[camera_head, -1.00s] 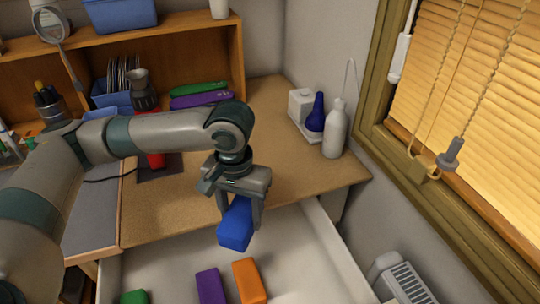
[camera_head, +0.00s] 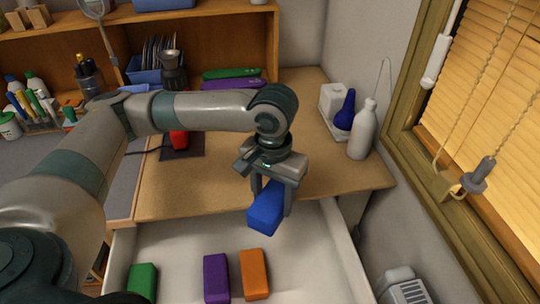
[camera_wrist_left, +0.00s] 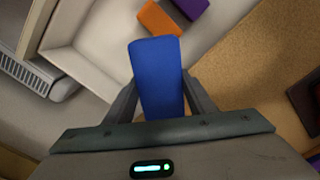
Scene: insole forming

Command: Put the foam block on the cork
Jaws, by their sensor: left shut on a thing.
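A blue foam block (camera_head: 265,208) is held between the fingers of my left gripper (camera_head: 271,200), which is shut on it. The block hangs tilted over the back edge of the open drawer, close to the front edge of the cork-coloured desk top (camera_head: 200,192). In the left wrist view the blue block (camera_wrist_left: 157,75) sits between the two fingers (camera_wrist_left: 158,100), with the drawer on one side and the cork surface (camera_wrist_left: 240,80) on the other. My right gripper is not in view.
Green (camera_head: 143,281), purple (camera_head: 216,277) and orange (camera_head: 254,273) blocks lie in the white drawer (camera_head: 180,240). A white bottle (camera_head: 362,132) and a blue bottle (camera_head: 345,112) stand at the desk's right. A red object (camera_head: 179,139) stands on a dark mat at the back. The front cork is clear.

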